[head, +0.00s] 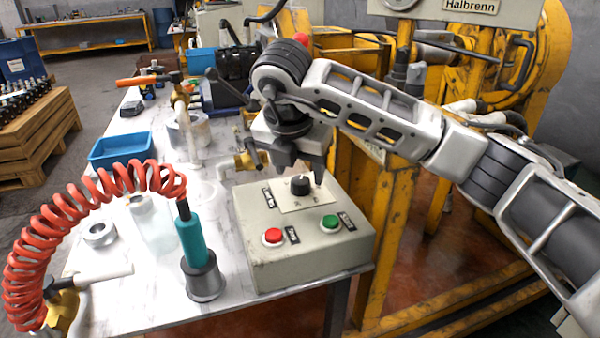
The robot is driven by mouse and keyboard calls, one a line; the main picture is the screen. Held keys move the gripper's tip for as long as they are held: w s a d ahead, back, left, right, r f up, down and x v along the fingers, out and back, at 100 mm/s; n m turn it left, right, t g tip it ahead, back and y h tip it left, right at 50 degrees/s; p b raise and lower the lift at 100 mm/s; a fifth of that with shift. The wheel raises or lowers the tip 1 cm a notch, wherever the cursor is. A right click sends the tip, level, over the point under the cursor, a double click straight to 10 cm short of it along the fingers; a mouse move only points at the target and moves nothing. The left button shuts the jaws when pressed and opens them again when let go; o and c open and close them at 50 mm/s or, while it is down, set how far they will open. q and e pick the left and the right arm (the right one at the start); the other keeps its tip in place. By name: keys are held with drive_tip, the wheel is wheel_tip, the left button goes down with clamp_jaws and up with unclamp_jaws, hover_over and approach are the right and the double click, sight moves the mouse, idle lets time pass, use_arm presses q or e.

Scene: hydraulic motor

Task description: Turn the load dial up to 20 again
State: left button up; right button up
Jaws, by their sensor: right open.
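The load dial (300,185), a black round knob on a pale plate, sits on top of the grey control box (310,262). The markings around it are too small to read. My right gripper (301,168) is open above the box, with its fingers pointing down close to the dial. I cannot tell whether the fingers touch the knob. The box also carries a red button (273,236) and a green button (330,222), each with a dark label. My left gripper is not in view.
The box stands near the right edge of the white table (130,300). A teal tool (191,240) on a red coiled hose (45,218) stands left of it. A blue tray (121,151) lies further left. Yellow machinery (398,200) stands close on the right.

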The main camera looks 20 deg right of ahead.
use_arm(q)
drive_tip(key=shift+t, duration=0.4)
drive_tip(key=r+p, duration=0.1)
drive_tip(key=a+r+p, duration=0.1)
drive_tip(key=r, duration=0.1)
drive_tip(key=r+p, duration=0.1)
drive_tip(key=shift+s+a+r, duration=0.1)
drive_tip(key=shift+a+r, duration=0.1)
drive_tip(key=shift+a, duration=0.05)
use_arm(e)
drive_tip(key=v, duration=1.3)
drive_tip(key=shift+r, duration=0.1)
